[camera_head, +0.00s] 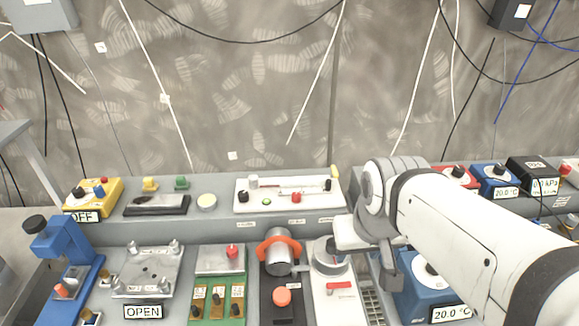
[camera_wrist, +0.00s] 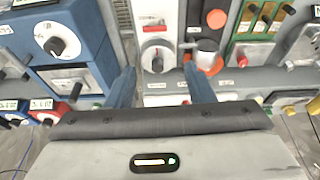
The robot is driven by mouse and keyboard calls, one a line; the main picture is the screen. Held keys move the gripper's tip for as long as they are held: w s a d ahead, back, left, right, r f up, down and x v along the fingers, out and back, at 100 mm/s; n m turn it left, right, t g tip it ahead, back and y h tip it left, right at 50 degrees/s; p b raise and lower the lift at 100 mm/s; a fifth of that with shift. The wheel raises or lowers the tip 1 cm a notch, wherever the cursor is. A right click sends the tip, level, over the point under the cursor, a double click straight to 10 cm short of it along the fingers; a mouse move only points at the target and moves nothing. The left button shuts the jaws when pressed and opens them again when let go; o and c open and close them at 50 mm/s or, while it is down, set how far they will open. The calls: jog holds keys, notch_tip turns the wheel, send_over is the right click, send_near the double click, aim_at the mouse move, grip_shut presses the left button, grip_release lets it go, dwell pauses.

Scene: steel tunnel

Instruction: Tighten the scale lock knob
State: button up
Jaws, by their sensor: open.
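Which knob is the scale lock knob cannot be told for certain. A white panel (camera_head: 283,207) at the back carries a scale-like strip (camera_head: 292,190), a black knob (camera_head: 243,195) at its left, a red knob (camera_head: 296,197) and another dark knob (camera_head: 327,185) at its right. My gripper (camera_head: 378,262) hangs in front and to the right of that panel, over the bench. In the wrist view its fingers (camera_wrist: 158,72) are open and empty. Between and beyond them shows a white dial panel with a round dial and black knob (camera_wrist: 157,62); no contact shows.
An orange-ringed cylinder (camera_head: 279,250) and an orange button (camera_head: 282,297) stand left of my gripper. A blue box (camera_head: 440,290) with a dial stands close to its right. A yellow box (camera_head: 92,198) and a blue clamp-like device (camera_head: 68,248) are at the far left.

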jog(key=w+a+r+n, duration=0.15)
jog(key=w+n, duration=0.25)
jog(key=w, duration=0.4)
jog(key=n+g, duration=0.3)
jog(key=n, duration=1)
send_over(297, 194)
notch_tip(297, 194, down, 9)
jog(key=shift+s+r, duration=0.15)
jog(key=shift+a+f+n, duration=0.15)
jog(key=shift+f+n, duration=0.25)
jog(key=shift+f, duration=0.15)
notch_tip(297, 194, down, 7)
jog(key=shift+p, duration=0.6)
jog(key=c, duration=1)
